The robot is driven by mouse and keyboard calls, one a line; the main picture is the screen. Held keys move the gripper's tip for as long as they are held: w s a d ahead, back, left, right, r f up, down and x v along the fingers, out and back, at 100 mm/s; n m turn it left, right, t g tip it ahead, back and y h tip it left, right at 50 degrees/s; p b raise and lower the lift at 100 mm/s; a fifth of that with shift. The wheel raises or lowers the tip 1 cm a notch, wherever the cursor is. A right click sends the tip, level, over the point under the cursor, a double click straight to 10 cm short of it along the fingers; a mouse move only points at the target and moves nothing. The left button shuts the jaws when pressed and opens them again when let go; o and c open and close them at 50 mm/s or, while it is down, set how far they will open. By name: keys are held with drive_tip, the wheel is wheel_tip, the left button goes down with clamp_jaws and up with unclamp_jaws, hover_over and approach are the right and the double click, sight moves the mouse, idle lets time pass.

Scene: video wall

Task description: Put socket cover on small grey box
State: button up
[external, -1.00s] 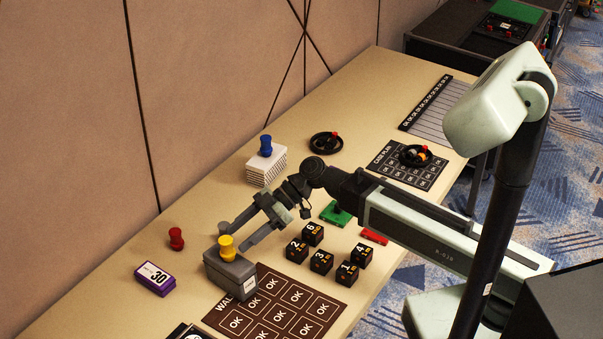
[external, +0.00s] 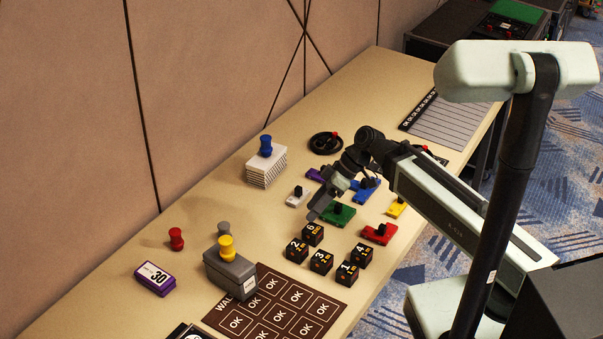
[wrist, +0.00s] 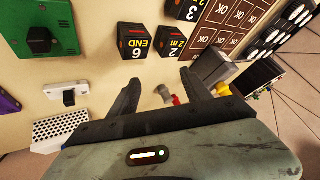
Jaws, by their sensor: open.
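A small grey box (external: 222,272) stands on the table, with a yellow knobbed peg (external: 227,248) on its top. The box also shows in the wrist view (wrist: 212,68). Several coloured plates with dark knobs lie farther right, including a white one (external: 297,197), a green one (external: 338,214) and a red one (external: 379,233). I cannot tell for sure which thing is the socket cover. My gripper (wrist: 162,82) is open and empty, its two fingers apart in the wrist view. It hangs over the table near the green plate, away from the grey box.
A grey peg (external: 224,229) and a red peg (external: 176,238) stand behind the grey box. Several black numbered cubes (external: 321,262) sit beside the brown OK mat (external: 290,297). A white stack (external: 266,168) bears a blue peg. A purple box (external: 155,278) lies at left.

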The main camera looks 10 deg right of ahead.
drive_tip(key=w+d+f+m+h, duration=0.1)
drive_tip(key=d+m, duration=0.1)
drive_tip(key=d, duration=0.4)
drive_tip(key=w+d+f+m+h, duration=0.2)
drive_tip(key=d+m, duration=0.1)
drive_tip(key=d, duration=0.3)
drive_tip(key=w+d+f+m+t+h, duration=0.1)
drive_tip(key=d+m, duration=0.1)
drive_tip(key=d, duration=0.5)
drive_tip(key=shift+w+d+f+m, duration=0.1)
drive_tip(key=shift+w+f+m, duration=0.05)
drive_tip(key=shift+m, duration=0.25)
drive_tip(key=d+m+h, duration=0.1)
drive_tip(key=d+m, duration=0.1)
drive_tip(key=d, duration=0.3)
drive_tip(key=d+m+h, duration=0.1)
drive_tip(key=d+m, duration=0.1)
drive_tip(key=d, duration=0.3)
drive_tip(key=d+f+m+h, duration=0.1)
drive_tip(key=d+m, duration=0.1)
drive_tip(key=d, duration=0.2)
drive_tip(key=shift+s+d+h, duration=0.25)
drive_tip(key=shift+d+h, duration=0.15)
